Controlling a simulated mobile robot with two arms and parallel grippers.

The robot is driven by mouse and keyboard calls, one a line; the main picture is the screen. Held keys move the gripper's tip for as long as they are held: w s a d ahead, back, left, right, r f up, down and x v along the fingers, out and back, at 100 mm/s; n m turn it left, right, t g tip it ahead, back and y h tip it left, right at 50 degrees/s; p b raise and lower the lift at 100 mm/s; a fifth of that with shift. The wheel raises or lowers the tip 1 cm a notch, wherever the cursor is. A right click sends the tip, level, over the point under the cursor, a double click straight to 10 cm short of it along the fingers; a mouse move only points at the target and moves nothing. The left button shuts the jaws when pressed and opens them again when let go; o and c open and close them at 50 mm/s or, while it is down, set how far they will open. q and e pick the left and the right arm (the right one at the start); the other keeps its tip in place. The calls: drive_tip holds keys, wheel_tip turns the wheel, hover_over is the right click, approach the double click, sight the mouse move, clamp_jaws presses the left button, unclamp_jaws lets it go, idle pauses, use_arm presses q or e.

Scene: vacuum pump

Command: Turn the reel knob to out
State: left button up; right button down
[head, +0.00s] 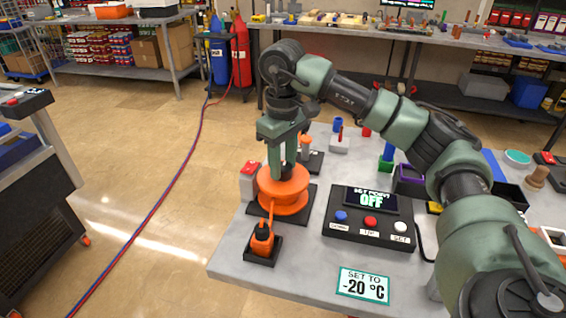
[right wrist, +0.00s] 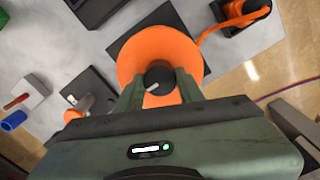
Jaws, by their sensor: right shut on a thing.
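The orange reel (head: 282,196) sits on a dark square base at the left end of the grey table. Its black knob (right wrist: 158,76) stands at the reel's centre in the right wrist view, with a pale pointer mark on top. My right gripper (head: 285,165) comes down over the reel from above. In the right wrist view its two fingers are on either side of the knob, and it is shut on it. The marking for "out" cannot be read. My left gripper is not in view.
An orange bottle-like piece (head: 262,240) stands in a dark holder in front of the reel, joined by an orange line. A control box (head: 370,222) reading "OFF" and a "SET TO -20 °C" card (head: 363,285) are to the right.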

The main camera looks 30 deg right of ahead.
sight(283, 166)
drive_tip(key=shift+w+r, duration=0.15)
drive_tip(key=shift+r, duration=0.1)
drive_tip(key=c, duration=1)
unclamp_jaws()
drive_tip(key=shift+o, duration=0.5)
drive_tip(key=shift+f, duration=0.15)
wheel_tip(283, 166, up, 8)
drive_tip(key=shift+f, duration=0.1)
